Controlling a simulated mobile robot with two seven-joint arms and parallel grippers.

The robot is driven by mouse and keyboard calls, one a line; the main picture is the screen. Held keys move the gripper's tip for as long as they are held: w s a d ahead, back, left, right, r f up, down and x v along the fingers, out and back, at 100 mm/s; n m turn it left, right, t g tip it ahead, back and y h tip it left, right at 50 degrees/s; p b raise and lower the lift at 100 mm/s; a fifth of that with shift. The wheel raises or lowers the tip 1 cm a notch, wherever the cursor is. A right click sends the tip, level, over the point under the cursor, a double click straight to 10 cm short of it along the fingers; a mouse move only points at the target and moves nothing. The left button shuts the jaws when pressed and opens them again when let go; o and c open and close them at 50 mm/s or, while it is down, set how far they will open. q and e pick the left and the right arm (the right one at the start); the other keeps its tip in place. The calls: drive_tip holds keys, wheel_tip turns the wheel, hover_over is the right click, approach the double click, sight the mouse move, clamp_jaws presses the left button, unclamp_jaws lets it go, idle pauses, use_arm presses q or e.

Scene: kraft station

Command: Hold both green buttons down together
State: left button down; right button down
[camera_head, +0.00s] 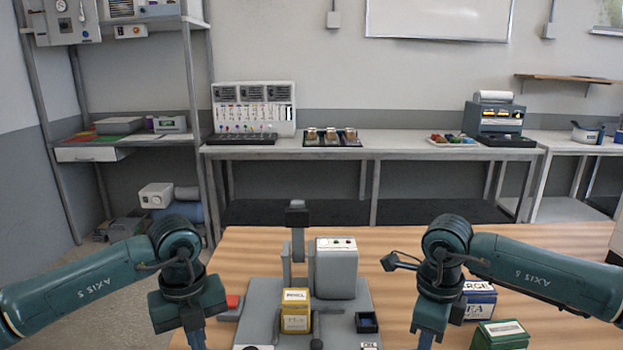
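A grey press-like station (263,291) stands on the wooden table, with a grey housing (337,274) and an upright post (298,245). Small round lights or buttons (337,241) show on the housing's top; I cannot make out two green buttons for certain. A yellow box (295,311) sits on the station's base. My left gripper (195,334) is left of the station and my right gripper (425,337) is right of it. Both point down, apart from the housing, and their fingertips are cut off by the lower edge, so their opening is hidden.
A blue-and-white box (479,300) and a green box (500,335) stand near my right arm. A grey bench (400,152) with equipment runs along the wall.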

use_arm(q)
drive_tip(key=shift+f, duration=0.75)
idle(0.4)
use_arm(e)
drive_tip(key=shift+f, duration=0.75)
use_arm(q)
drive_tip(key=shift+f, duration=0.15)
use_arm(e)
drive_tip(key=shift+f, duration=0.15)
use_arm(q)
drive_tip(key=shift+f, duration=0.1)
use_arm(e)
drive_tip(key=shift+f, duration=0.1)
use_arm(q)
drive_tip(key=shift+s, duration=0.1)
use_arm(e)
drive_tip(key=shift+s+f, duration=0.1)
idle(2.1)
